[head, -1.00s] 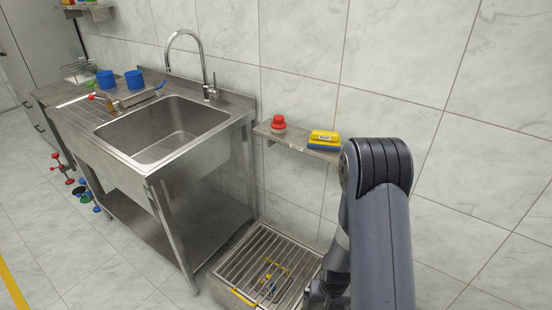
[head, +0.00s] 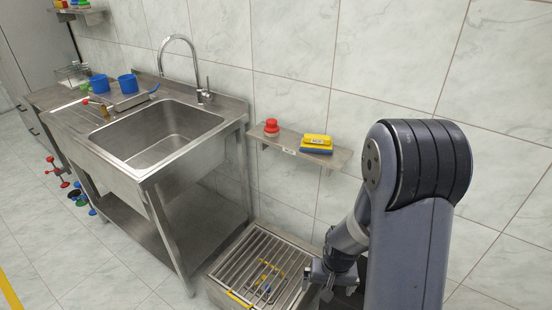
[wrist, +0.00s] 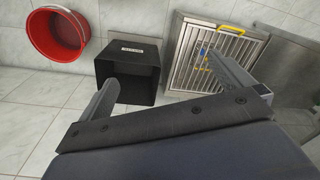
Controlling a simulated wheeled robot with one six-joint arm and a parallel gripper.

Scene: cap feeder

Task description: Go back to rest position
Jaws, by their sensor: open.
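My gripper (wrist: 161,70) is open in the wrist view, its two fingers spread apart with nothing between them. Past the fingers lie a black bin (wrist: 127,58) with a label and a metal floor grate (wrist: 238,46) with a yellow handle. In the head view my gripper (head: 321,273) is small and partly hidden by my arm, at the right edge of the grate (head: 238,272). My arm's large dark elbow fills the right of that view.
A wall shelf (head: 342,156) holds a red cap-like object (head: 271,127) and a yellow-and-blue block (head: 316,143), left of my elbow. A steel sink (head: 160,137) stands at left. A red bucket (wrist: 58,33) is at upper left of the wrist view. Open floor lies at lower left.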

